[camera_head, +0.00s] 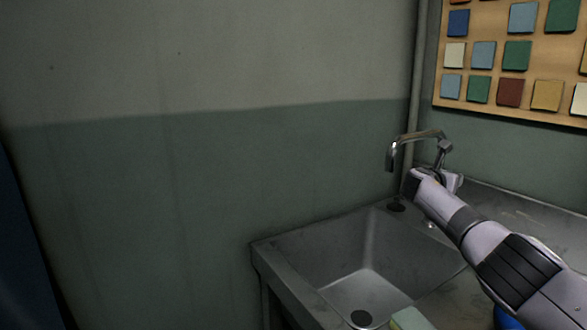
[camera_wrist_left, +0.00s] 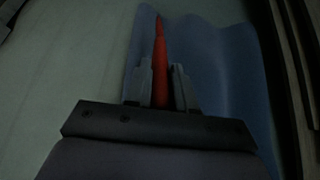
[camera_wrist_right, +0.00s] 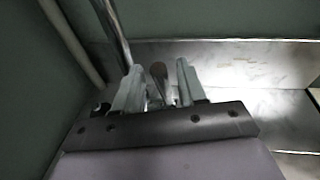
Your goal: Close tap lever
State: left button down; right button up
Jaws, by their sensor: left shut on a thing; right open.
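The metal tap (camera_head: 430,134) stands at the back corner of the sink, its curved spout over the basin side. Its pipe also shows in the right wrist view (camera_wrist_right: 113,32). My right gripper (camera_wrist_right: 160,66) is open, its two fingers on either side of a rounded metal piece that looks like the tap lever (camera_wrist_right: 158,76). I cannot tell whether they touch it. In the head view my right arm hides the lower part of the tap. My left gripper (camera_wrist_left: 163,68) is shut on a red pointed tool (camera_wrist_left: 160,38), away from the sink and outside the head view.
The grey sink (camera_head: 340,262) has a dark drain (camera_head: 361,318). A pale green block (camera_head: 409,319) lies at its front rim. A board of coloured tiles (camera_head: 497,72) hangs on the right wall. A blue cloth-like sheet (camera_wrist_left: 222,62) lies beyond my left gripper.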

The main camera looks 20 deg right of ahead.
pick_arm(q)
jog(key=shift+r+p, duration=1.35)
jog(key=shift+r, duration=0.3)
jog(key=shift+f, duration=0.1)
pick_arm(e)
jog(key=v, duration=1.1)
jog(key=shift+s+r, duration=0.25)
pick_arm(q)
jog(key=shift+a, duration=0.1)
pick_arm(e)
jog(key=shift+a, duration=0.1)
